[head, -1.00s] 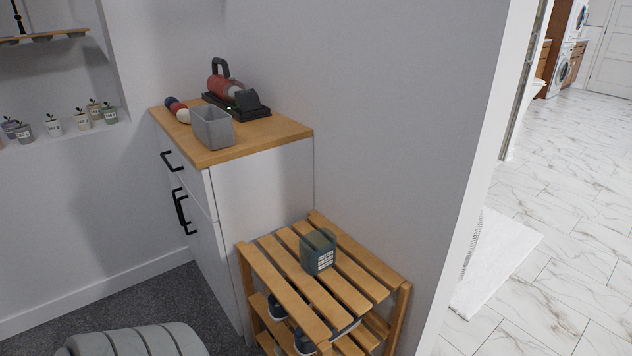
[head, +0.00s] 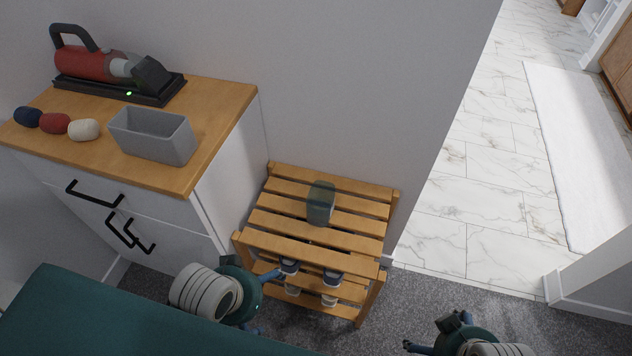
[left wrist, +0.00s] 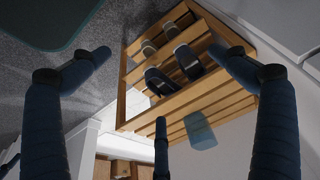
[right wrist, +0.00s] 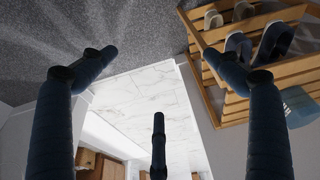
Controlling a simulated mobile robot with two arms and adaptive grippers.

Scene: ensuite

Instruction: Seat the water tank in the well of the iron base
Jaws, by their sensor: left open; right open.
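The water tank appears to be the translucent blue-green container (head: 320,203) standing on the top slats of a wooden rack. It also shows in the left wrist view (left wrist: 200,131) and at the right edge of the right wrist view (right wrist: 298,107). On the cabinet, a red device with a black handle lies on a black base (head: 120,92) with a green light. I cannot tell whether this is the iron base, and no well shows. My left gripper (head: 274,300) is open and empty at the rack's front left. My right gripper (head: 432,332) is open and empty, right of the rack.
The slatted rack (head: 318,251) holds shoes (head: 333,278) on its lower shelf. The wooden-topped cabinet (head: 222,105) carries a grey bin (head: 152,136) and several-coloured rounded items (head: 54,123). A wall stands behind the rack.

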